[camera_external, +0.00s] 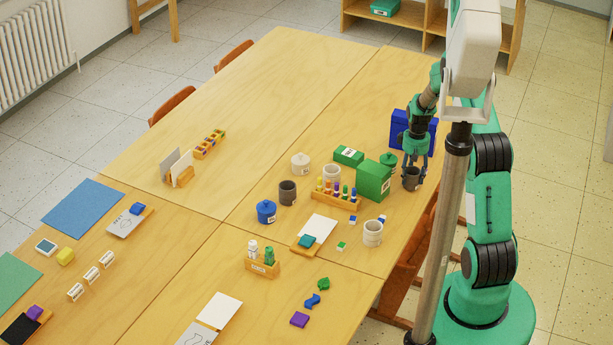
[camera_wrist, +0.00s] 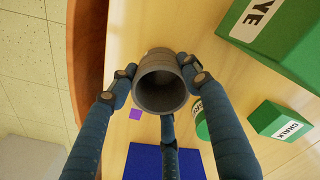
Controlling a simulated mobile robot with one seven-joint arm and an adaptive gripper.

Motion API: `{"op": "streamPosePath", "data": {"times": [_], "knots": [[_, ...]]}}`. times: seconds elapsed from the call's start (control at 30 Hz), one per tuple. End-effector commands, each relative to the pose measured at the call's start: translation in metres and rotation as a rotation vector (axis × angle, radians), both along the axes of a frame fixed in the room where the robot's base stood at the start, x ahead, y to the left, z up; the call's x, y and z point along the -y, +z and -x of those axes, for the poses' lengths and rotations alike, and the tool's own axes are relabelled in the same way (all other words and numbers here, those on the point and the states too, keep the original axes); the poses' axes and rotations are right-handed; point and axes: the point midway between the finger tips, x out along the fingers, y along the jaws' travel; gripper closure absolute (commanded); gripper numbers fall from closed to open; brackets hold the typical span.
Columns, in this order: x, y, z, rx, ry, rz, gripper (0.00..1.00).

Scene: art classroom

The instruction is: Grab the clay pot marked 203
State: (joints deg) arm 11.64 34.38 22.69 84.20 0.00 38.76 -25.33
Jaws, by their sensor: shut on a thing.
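A dark grey cylindrical pot (camera_external: 411,181) is at the right edge of the table in the external view. My gripper (camera_external: 415,165) comes down on it from above, its fingers shut around its sides. In the wrist view the pot (camera_wrist: 160,92) shows its open, empty mouth, and the fingers press on its outside. No number can be read on it. A second dark grey pot (camera_external: 287,193) and lighter grey pots (camera_external: 372,234) and (camera_external: 331,174) stand apart to the left; their marks are too small to read.
A large green box (camera_external: 373,180), labelled DYE in the wrist view (camera_wrist: 285,35), stands close left of the held pot. A blue box (camera_external: 399,130) and a round green jar (camera_external: 388,160) are near. A wooden rack of coloured bottles (camera_external: 335,201) stands further left.

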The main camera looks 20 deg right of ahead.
Motion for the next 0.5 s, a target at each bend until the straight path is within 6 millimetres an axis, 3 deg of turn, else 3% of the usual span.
{"op": "streamPosePath", "data": {"times": [0.23,0.5], "knots": [[0.0,0.032,0.001,0.001,0.0,0.001,0.83],[-0.009,0.034,0.047,-0.001,0.0,0.0,0.83]]}}
